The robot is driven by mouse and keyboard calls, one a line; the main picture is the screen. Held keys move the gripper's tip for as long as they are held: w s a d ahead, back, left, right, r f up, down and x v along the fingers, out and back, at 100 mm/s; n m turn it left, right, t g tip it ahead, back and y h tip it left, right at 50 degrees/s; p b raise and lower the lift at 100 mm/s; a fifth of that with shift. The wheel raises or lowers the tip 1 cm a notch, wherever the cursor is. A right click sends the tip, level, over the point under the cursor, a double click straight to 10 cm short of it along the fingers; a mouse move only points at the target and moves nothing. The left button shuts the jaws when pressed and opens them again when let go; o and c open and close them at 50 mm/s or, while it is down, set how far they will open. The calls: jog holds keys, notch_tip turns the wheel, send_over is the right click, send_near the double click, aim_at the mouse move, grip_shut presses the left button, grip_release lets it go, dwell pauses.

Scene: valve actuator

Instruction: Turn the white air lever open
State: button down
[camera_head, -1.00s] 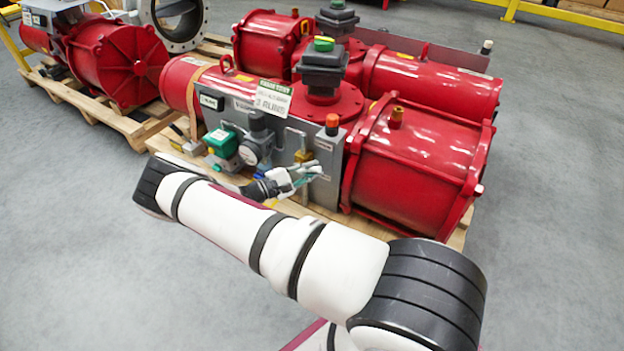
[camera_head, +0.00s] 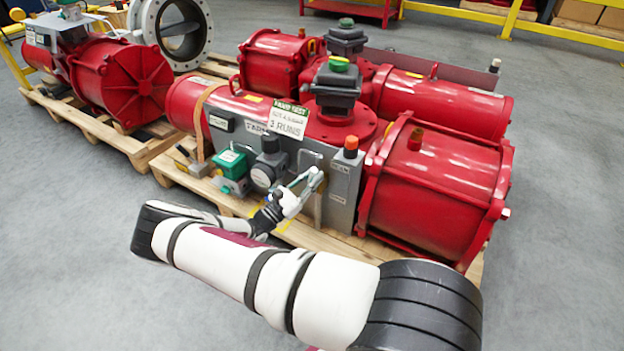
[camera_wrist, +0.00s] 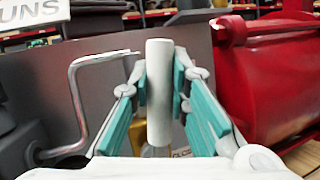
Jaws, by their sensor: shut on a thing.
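The white air lever (camera_wrist: 159,105) stands upright between my fingers in the wrist view. My gripper (camera_wrist: 161,80) is shut on it, with a teal pad on each side. In the head view my gripper (camera_head: 313,182) is at the front of the grey control panel (camera_head: 343,190), left of the big red cylinder. The lever cannot be made out there behind my fingers. A small yellow part shows low behind the lever in the wrist view.
A bent metal tube (camera_wrist: 76,100) is close left of my fingers. A round gauge (camera_head: 263,176) and a green box (camera_head: 232,168) are left of my gripper. The red cylinder (camera_head: 436,190) bulges out at right. Open grey floor lies in front of the pallet.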

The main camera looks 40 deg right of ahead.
jog(key=shift+w+a+f+n+t, duration=0.15)
jog(key=shift+w+n+t, duration=0.25)
jog(key=shift+n+t, duration=0.3)
jog(key=c, duration=1.5)
grip_release()
jog(key=shift+a, duration=0.15)
jog(key=v, duration=1.1)
jog(key=shift+a+f, duration=0.2)
jog(key=shift+a, duration=0.1)
jog(key=shift+w, duration=0.1)
jog(key=shift+g, duration=0.3)
